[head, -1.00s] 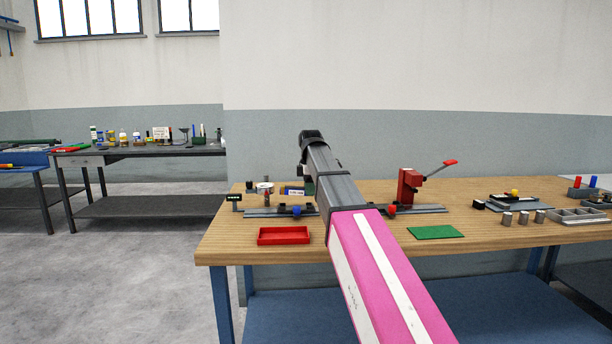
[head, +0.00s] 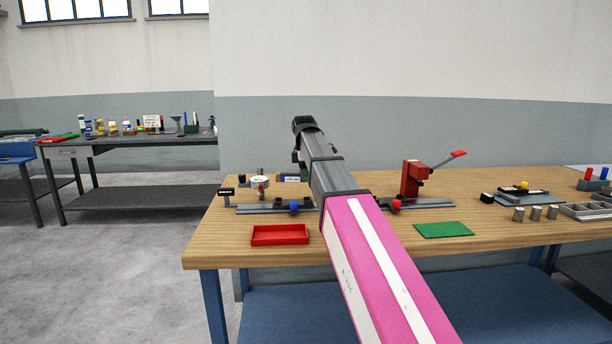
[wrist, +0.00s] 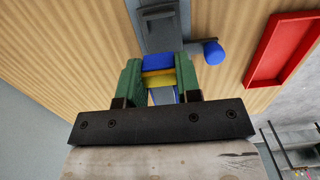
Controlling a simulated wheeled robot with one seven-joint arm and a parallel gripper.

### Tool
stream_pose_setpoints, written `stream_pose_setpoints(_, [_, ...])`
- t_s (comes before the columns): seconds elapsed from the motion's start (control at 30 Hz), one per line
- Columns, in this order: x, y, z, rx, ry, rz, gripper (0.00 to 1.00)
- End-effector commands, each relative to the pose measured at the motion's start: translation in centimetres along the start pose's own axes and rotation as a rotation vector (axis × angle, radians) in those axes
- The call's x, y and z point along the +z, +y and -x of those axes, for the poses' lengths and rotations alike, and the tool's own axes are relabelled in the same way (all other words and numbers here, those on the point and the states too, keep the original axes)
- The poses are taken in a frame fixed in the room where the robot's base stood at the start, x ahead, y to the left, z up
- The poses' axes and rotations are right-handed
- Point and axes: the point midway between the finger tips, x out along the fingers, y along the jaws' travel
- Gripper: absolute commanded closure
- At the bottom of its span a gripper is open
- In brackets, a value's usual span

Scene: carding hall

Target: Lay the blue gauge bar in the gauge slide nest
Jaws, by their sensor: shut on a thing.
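In the wrist view my gripper (wrist: 157,78) has green fingers shut on the blue gauge bar (wrist: 157,62), which has a yellow band across it. A grey slide (wrist: 162,32) with a blue knob (wrist: 213,52) lies beyond the bar on the bench, and the bar's near end overlaps it in the picture. I cannot tell the height of the bar above it. In the head view the slide's rail (head: 255,209) and blue knob (head: 294,207) show left of my arm. My arm hides the bar and most of the gripper there.
A red tray (head: 280,240) lies in front of the slide. A second slide with a red knob (head: 396,204) and a red lever press (head: 411,180) stand right of my arm. A green mat (head: 443,230) lies in front of them. Metal cylinders (head: 536,213) stand further right.

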Motion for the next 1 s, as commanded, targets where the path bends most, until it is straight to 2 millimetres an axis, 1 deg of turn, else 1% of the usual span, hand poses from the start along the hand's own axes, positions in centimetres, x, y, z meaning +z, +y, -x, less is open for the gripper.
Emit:
stream_pose_setpoints(0.07, [-0.1,0.0,0.1,0.000,-0.037,0.002,1.00])
stream_pose_setpoints(0.7, [-0.2,0.0,-5.1,-0.001,-0.031,0.000,1.00])
stream_pose_setpoints(0.83, [-0.2,0.0,-5.6,0.000,-0.031,0.000,1.00])
stream_pose_setpoints(1.0, [-0.2,0.0,-5.8,0.000,-0.031,0.000,1.00])
